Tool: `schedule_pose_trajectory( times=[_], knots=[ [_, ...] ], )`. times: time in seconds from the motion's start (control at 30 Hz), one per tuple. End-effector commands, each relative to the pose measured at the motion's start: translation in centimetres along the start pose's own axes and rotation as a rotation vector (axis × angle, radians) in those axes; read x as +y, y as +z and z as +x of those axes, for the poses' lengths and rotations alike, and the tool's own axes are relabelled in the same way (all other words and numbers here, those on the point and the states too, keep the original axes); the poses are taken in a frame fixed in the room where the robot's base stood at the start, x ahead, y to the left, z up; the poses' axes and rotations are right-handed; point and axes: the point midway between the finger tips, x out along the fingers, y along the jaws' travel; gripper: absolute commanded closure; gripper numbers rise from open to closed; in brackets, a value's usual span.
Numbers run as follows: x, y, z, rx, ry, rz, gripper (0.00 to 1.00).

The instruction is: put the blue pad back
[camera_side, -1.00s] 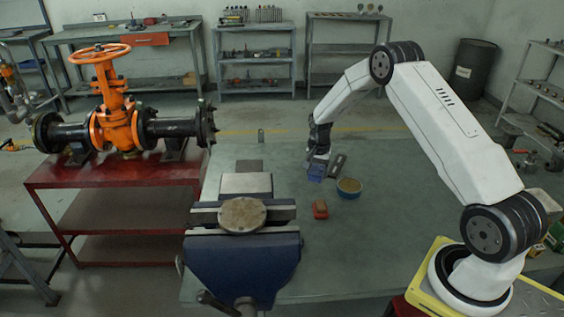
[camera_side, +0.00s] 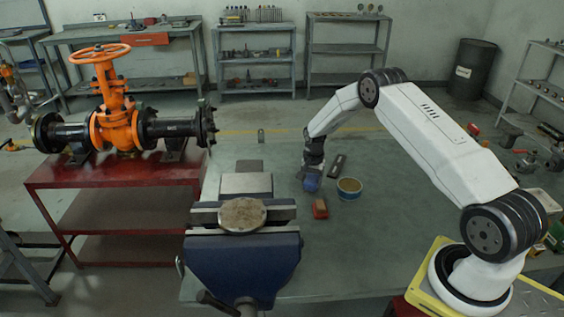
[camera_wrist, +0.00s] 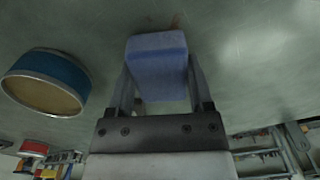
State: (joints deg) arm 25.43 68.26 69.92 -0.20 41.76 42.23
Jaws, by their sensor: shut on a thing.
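The blue pad (camera_side: 311,184) is a small block held in my gripper (camera_side: 312,172) over the green bench top. In the wrist view the blue pad (camera_wrist: 157,62) sits between the two fingers of my gripper (camera_wrist: 160,80), one on each side. My gripper is shut on it. The pad looks slightly tilted in the side view. I cannot tell whether its underside touches the bench.
A dark flat piece (camera_side: 338,165) lies behind. A blue vise (camera_side: 243,262) stands at front left.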

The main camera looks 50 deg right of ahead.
Motion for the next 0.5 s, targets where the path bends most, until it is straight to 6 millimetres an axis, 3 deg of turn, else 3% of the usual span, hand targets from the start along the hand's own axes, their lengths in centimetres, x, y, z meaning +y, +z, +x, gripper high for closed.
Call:
schedule_pose_trajectory(
  times=[0.5],
  knots=[
    [0.00, -0.01, 0.90, 0.001, -0.001, 0.000, 0.81]
  ],
)
